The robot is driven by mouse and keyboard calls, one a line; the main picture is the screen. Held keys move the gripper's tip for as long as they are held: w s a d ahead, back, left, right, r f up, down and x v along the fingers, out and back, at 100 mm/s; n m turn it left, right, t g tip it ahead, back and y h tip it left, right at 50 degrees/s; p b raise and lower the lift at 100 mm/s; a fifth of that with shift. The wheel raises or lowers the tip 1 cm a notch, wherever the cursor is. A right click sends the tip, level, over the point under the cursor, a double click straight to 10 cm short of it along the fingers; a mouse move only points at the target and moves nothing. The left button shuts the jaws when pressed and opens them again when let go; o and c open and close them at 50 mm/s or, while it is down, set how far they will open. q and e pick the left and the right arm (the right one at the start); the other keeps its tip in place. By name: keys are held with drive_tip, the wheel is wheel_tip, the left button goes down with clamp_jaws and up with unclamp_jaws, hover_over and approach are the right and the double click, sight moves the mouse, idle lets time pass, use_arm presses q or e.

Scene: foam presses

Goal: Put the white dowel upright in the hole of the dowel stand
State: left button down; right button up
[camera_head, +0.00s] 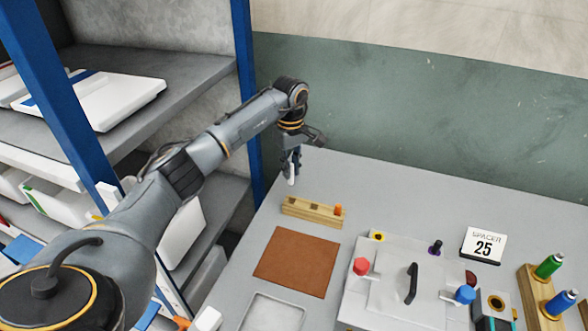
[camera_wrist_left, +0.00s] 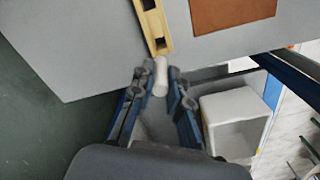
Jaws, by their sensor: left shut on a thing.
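My left gripper (camera_head: 291,168) is shut on the white dowel (camera_head: 291,177), which hangs below the fingertips near the table's back left corner. In the left wrist view the dowel (camera_wrist_left: 160,76) sits between the two fingers of the gripper (camera_wrist_left: 160,88). The wooden dowel stand (camera_head: 312,212) lies on the table in front of the gripper in the head view, with an orange peg (camera_head: 338,210) at its right end. The stand (camera_wrist_left: 153,28) shows dark square holes in the left wrist view. The dowel appears apart from the stand in the head view. My right gripper is not in view.
A brown mat (camera_head: 297,262) and a grey tray (camera_head: 273,314) lie nearer on the table. A press fixture (camera_head: 385,290) with coloured knobs and a "SPACER 25" sign (camera_head: 483,246) stand to the right. A blue-post shelf (camera_head: 245,90) borders the table's left.

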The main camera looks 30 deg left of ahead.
sight(291, 184)
use_arm(q)
wheel_tip(291, 184, down, 5)
drive_tip(key=b, duration=0.3)
drive_tip(key=shift+r, duration=0.1)
drive_tip(key=shift+f+b, duration=0.5)
drive_tip(key=shift+b, duration=0.05)
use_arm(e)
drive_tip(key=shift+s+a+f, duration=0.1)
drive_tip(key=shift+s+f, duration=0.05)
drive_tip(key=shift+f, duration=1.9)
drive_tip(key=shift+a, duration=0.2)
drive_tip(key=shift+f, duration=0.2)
use_arm(q)
drive_tip(key=shift+f+b, duration=0.45)
drive_tip(key=shift+b, duration=0.1)
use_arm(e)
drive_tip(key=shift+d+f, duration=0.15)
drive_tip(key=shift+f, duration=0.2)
use_arm(q)
drive_tip(key=shift+f+b, duration=1.25)
drive_tip(key=shift+f, duration=0.55)
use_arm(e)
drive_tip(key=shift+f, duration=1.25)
use_arm(q)
drive_tip(key=c, duration=1.2)
unclamp_jaws()
